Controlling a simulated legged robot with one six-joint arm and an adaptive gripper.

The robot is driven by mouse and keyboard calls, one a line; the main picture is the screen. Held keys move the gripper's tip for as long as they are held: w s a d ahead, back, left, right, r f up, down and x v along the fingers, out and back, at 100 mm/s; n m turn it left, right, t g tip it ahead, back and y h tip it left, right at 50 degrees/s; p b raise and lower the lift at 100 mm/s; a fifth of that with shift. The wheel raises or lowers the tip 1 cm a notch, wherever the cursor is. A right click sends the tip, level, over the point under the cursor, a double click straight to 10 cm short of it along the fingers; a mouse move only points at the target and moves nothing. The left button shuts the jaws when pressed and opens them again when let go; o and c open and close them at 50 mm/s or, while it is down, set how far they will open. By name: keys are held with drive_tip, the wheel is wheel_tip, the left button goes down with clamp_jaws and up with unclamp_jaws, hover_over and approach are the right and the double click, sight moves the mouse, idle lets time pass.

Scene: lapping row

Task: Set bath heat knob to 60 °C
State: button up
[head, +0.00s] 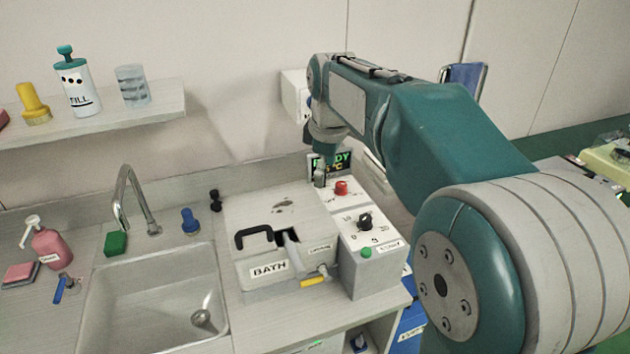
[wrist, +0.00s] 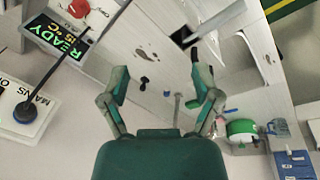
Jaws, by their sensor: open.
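The bath unit (head: 262,285), labelled BATH, stands right of the sink. Its white control panel (head: 388,233) carries a black knob (head: 365,221) with a printed scale around it. The knob's exact setting is too small to read. A red knob or button (head: 341,188) sits behind it and a green button (head: 367,253) in front. A lit display (wrist: 58,38) in the wrist view shows READY and what looks like 15 °C. My gripper (wrist: 162,84) is open and empty, its two fingers spread. In the head view it hangs near the display, behind the black knob, apart from it.
A black handle (head: 254,236) and a yellow-tipped lever (head: 314,281) stick out on the bath. The sink (head: 160,300) and its tap (head: 133,200) lie left. A mains box (wrist: 24,112) with a black cable is on the wall. The space above the panel's front is clear.

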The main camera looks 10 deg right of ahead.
drive_tip(key=s, duration=0.2)
drive_tip(key=s+a, duration=0.1)
drive_tip(key=shift+r+m, duration=0.25)
drive_tip(key=shift+m, duration=0.15)
drive_tip(key=shift+w, duration=0.1)
drive_tip(key=s+f+m+t, duration=0.1)
drive_tip(key=s+f+m, duration=0.2)
drive_tip(key=s, duration=0.8)
drive_tip(key=s+f+m+t, duration=0.2)
drive_tip(key=s+m, duration=0.5)
drive_tip(key=s, duration=0.4)
drive_tip(key=shift+s+f, duration=0.35)
drive_tip(key=shift+f, duration=0.55)
